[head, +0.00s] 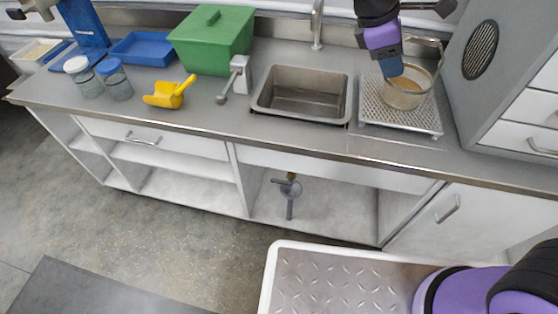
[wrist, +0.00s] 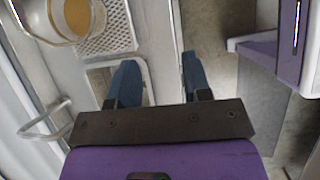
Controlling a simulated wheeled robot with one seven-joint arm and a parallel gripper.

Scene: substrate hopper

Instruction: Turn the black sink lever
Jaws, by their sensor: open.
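The metal sink (head: 305,90) is set in the counter, with a steel tap (head: 317,25) behind it. I make out no plainly black lever at it. A grey lever-like bar with a round knob (head: 222,99) sticks out of a white block left of the sink. My gripper (head: 391,66) is over the perforated tray right of the sink, in front of the beaker in the head view. In the wrist view my gripper (wrist: 155,80) has its two blue fingers apart with nothing between them. The fingers do not touch any lever that I can see.
A grey cabinet (head: 460,90) stands at the right. A green box (head: 212,45), yellow scoop (head: 168,93), blue tray (head: 145,48) and jars (head: 115,82) stand left. Below the sink is a pipe fitting (head: 290,188).

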